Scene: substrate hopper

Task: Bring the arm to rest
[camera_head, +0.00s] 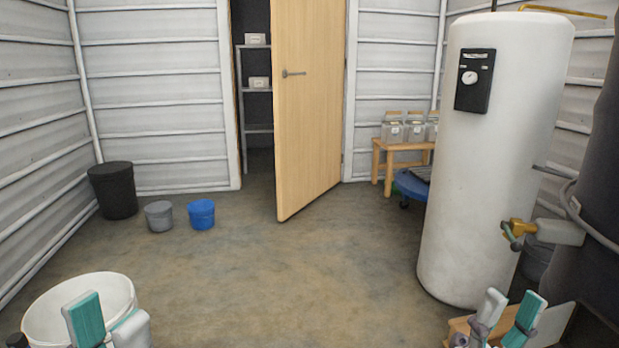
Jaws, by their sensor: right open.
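My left gripper (108,312) is at the bottom left, in front of a white bucket (75,290). Its two fingers with teal pads stand apart, and I see nothing between them. My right gripper (512,302) is at the bottom right, its fingers apart and empty. The lower parts of both grippers are cut off by the frame edge.
A white tank (490,170) with a gauge stands at right, beside a dark vessel (590,220) with a brass valve (518,228). A wooden door (305,110) stands ajar. Black (113,190), grey (159,216) and blue (201,214) buckets stand at left. The middle floor is clear.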

